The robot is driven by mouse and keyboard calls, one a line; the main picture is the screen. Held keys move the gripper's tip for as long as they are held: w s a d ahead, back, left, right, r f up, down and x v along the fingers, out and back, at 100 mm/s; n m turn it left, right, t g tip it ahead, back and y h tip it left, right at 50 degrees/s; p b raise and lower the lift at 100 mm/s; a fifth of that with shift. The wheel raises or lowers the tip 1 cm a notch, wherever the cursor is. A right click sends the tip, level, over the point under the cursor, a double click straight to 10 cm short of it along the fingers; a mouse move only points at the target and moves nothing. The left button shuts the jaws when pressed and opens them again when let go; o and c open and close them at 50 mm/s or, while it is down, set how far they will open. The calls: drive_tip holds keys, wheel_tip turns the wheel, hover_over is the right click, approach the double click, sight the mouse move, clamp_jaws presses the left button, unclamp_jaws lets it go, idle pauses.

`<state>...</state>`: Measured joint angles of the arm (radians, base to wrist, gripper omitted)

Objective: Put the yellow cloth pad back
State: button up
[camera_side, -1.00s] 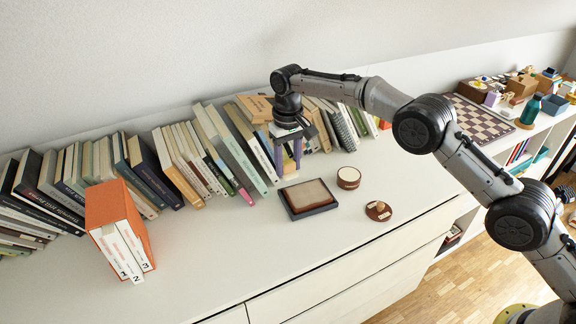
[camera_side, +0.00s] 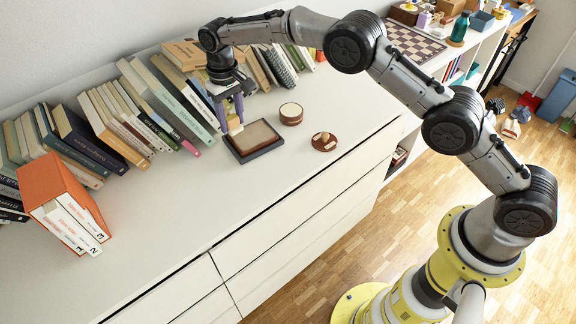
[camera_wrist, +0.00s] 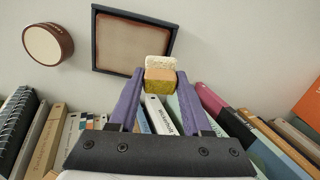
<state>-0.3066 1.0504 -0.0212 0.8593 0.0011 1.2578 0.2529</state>
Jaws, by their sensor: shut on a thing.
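My gripper (camera_side: 233,108) has two purple fingers and points down behind the dark-framed tray (camera_side: 229,148). It is shut on a small yellow block-shaped pad (camera_side: 236,128) with a pale top, which sits between the fingertips near the tray's back edge. In the wrist view the pad (camera_wrist: 160,83) shows a whitish textured face, a tan band and a yellow side, between the fingertips (camera_wrist: 160,77). The tray (camera_wrist: 134,42), with a brown flat inside, lies just beyond it there. I cannot tell whether the pad touches the tray or the cabinet top.
A round white-topped box (camera_side: 291,113) and a brown disc with small pieces (camera_side: 324,142) stand right of the tray. A row of leaning books (camera_side: 150,105) lines the wall close behind my gripper. An orange slipcase (camera_side: 60,195) stands at left. The cabinet top in front is clear.

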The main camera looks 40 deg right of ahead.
drive_tip(key=s+d+r, duration=0.2)
drive_tip(key=s+d, duration=0.2)
drive_tip(key=s, duration=0.5)
drive_tip(key=s+d+r, duration=0.1)
drive_tip(key=s+d, duration=0.2)
drive_tip(key=s, duration=0.7)
drive_tip(key=s+d+r, duration=0.2)
drive_tip(key=s+d, duration=0.2)
drive_tip(key=s, duration=0.5)
drive_tip(key=shift+m, duration=0.3)
drive_tip(key=w+a+f, duration=0.1)
drive_tip(key=w+f, duration=0.2)
drive_tip(key=w, duration=0.1)
drive_tip(key=w+a+f, duration=0.1)
drive_tip(key=w+f, duration=0.2)
drive_tip(key=w, duration=0.2)
drive_tip(key=w+a+f, duration=0.2)
drive_tip(key=w+f, duration=0.1)
drive_tip(key=w, duration=0.1)
drive_tip(key=shift+w, duration=0.15)
drive_tip(key=shift+w+f, duration=0.15)
drive_tip(key=shift+f, duration=0.05)
drive_tip(key=shift+w+f, duration=0.1)
drive_tip(key=shift+f, duration=1.5)
drive_tip(key=shift+f, duration=0.1)
